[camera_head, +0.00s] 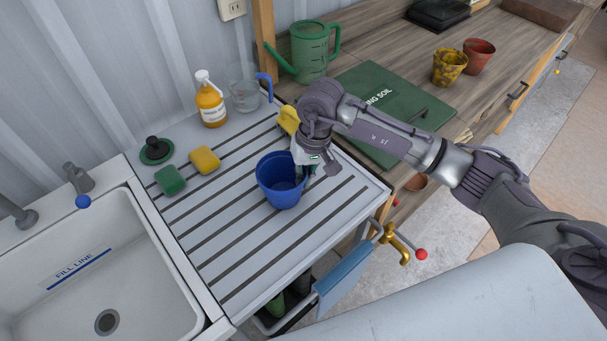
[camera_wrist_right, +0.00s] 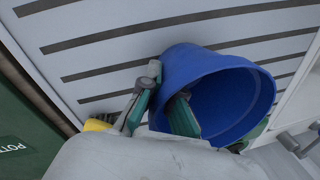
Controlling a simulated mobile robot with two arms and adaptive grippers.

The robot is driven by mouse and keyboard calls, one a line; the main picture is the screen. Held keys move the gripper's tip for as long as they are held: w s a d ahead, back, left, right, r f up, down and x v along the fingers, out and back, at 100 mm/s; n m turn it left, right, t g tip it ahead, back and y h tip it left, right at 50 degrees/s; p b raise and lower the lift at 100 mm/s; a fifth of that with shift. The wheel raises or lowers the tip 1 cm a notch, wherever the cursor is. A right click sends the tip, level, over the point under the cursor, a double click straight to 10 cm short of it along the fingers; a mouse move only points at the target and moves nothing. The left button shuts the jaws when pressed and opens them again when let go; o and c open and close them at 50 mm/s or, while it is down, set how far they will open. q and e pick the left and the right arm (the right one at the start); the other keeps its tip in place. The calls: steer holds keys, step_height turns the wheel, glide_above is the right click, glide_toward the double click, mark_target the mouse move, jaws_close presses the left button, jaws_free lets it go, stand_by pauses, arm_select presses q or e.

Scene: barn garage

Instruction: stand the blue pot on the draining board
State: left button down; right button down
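The blue pot (camera_head: 277,184) is upright over the ribbed draining board (camera_head: 240,268), near its middle right. I cannot tell whether its base touches the board. My right gripper (camera_head: 306,170) is at the pot's right-hand rim. In the right wrist view the blue pot (camera_wrist_right: 215,62) has one teal-padded finger inside and the other outside, so my right gripper (camera_wrist_right: 166,84) is shut on its wall. The pot's base is hidden there. My left gripper is not in view.
A white sink (camera_head: 100,270) adjoins the board on the left. A yellow object (camera_head: 289,119) lies behind my gripper. The board's front is clear.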

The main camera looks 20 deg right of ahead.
steer(key=shift+f, duration=0.35)
steer(key=c, duration=1.9)
jaws_free()
steer(key=shift+f+b, duration=0.15)
steer(key=shift+b, duration=0.2)
steer(key=o, duration=0.6)
